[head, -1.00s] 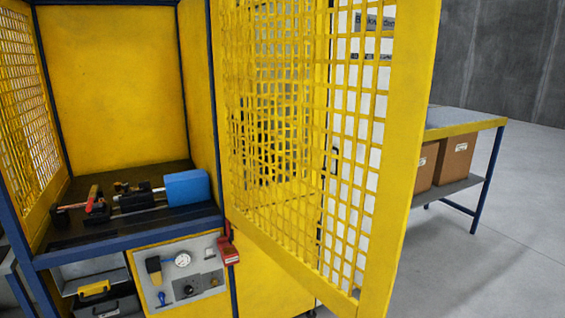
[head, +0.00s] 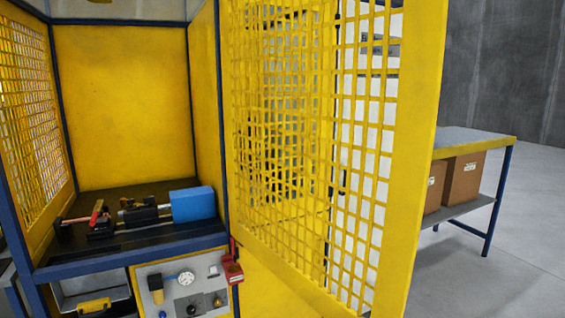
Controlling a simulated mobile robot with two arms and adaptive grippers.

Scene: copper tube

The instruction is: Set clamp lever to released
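The clamp lever (head: 96,212) is a small red handle on a dark fixture (head: 101,230) at the left of the bench inside the yellow cell. The lever stands tilted up from the fixture. A copper-coloured tube end (head: 74,220) shows just left of it. A blue block (head: 193,204) with dark tooling (head: 143,213) lies to the right on the same bench. Neither of my grippers is in view.
The yellow mesh door (head: 345,170) stands open on the right of the cell. A control panel (head: 187,287) with a gauge is below the bench, with a red holder (head: 233,269) beside it. A side table (head: 475,143) with cardboard boxes (head: 461,178) stands at right; the floor there is clear.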

